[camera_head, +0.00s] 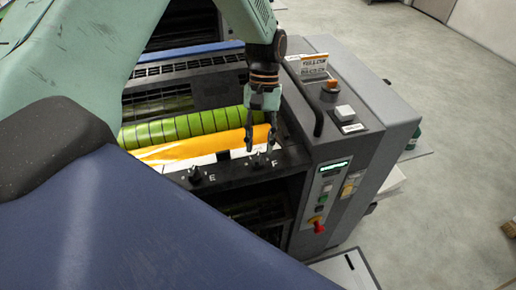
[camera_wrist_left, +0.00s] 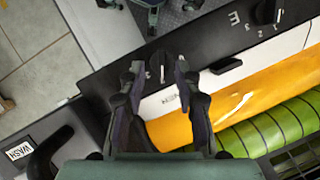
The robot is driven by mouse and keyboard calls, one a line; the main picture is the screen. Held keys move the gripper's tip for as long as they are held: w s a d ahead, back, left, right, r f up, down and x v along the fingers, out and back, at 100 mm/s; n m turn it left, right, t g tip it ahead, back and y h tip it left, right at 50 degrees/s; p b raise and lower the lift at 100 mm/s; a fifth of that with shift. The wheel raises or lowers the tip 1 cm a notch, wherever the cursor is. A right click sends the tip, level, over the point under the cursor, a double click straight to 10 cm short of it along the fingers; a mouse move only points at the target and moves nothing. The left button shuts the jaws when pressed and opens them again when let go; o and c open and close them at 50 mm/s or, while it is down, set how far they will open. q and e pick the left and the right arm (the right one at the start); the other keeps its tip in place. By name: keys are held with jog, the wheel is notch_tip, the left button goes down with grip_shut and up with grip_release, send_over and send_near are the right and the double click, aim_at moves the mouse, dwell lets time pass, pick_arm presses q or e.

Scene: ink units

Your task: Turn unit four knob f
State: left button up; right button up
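Knob F (camera_head: 258,161) is a small black knob beside the white letter F on the black front rail of the ink unit. My left gripper (camera_head: 260,149) points down over it with its two fingers apart. In the left wrist view knob F (camera_wrist_left: 160,66) lies between the open fingertips of the left gripper (camera_wrist_left: 159,72), its white pointer mark visible. A gap shows on each side of the knob; its depth relative to the fingertips is hard to tell. My right gripper is not in view.
Knob E (camera_head: 194,175) sits left on the same rail; it also shows in the wrist view (camera_wrist_left: 267,12). A green roller (camera_head: 185,126) and an orange ink band (camera_head: 200,147) lie behind the rail. A grey control console (camera_head: 335,150) with a red knob (camera_head: 319,227) stands right.

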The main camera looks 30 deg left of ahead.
aim_at(258, 160)
pick_arm(q)
jog(key=shift+s+a+f, duration=0.1)
jog(key=shift+s+f, duration=0.1)
jog(key=shift+f, duration=0.3)
jog(key=shift+s+a+f, duration=0.1)
jog(key=shift+s+f, duration=0.1)
jog(key=shift+f, duration=0.3)
jog(key=shift+s+f, duration=0.1)
jog(key=shift+f, duration=0.15)
jog(key=shift+d, duration=0.5)
jog(key=shift+a, duration=0.4)
jog(key=c, duration=0.5)
jog(key=shift+d, duration=0.25)
grip_shut()
jog(key=shift+a, duration=0.15)
